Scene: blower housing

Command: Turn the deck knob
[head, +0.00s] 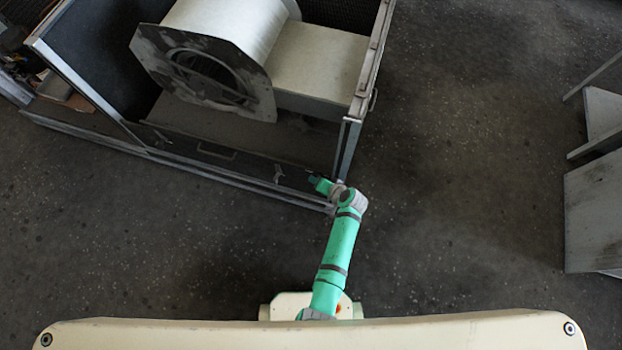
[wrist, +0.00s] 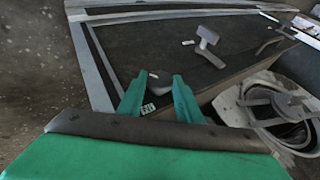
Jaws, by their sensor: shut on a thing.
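The deck knob (wrist: 157,90) is a small grey knob on the dark deck panel (wrist: 160,50), near the panel's left end in the wrist view. My gripper (wrist: 158,80) has its two green fingers on either side of it and is shut on it. The lower part of the knob is partly hidden between the fingers. In the head view my gripper (head: 318,184) reaches the near right corner of the housing, and the knob cannot be made out there.
A grey lever (wrist: 208,45) and a curved handle (wrist: 268,46) stand farther along the panel. The blower (head: 210,70) sits inside the open metal housing (head: 360,90). Grey metal furniture (head: 595,200) stands at the right. The floor between is clear.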

